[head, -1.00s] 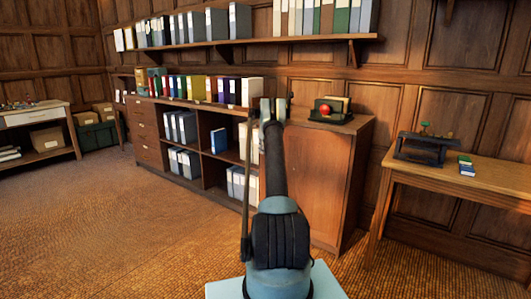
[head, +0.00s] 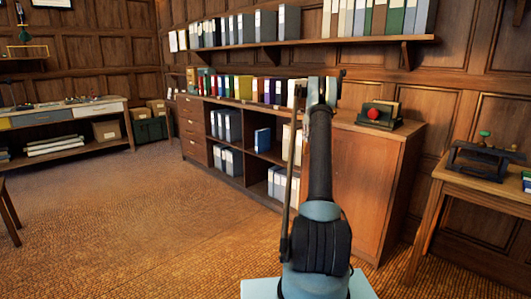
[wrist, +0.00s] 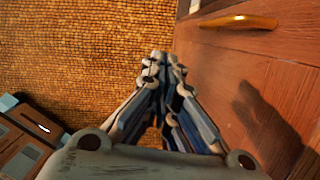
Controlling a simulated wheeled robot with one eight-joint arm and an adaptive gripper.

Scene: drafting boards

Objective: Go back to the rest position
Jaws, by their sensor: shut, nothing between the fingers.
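My gripper (wrist: 162,72) is shut and empty in the wrist view, its fingertips together. It points down over the brown woven floor (wrist: 95,50), beside a wooden front with a brass handle (wrist: 240,21). In the head view my arm stands up in front of the long wooden cabinet (head: 365,185). The gripper's far end (head: 322,92) shows small near the cabinet top, and its fingers cannot be made out there.
A black holder with a red ball (head: 374,114) stands on the cabinet top. A side table (head: 480,185) is at the right, a long bench (head: 60,118) at the far left. The floor at left is open.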

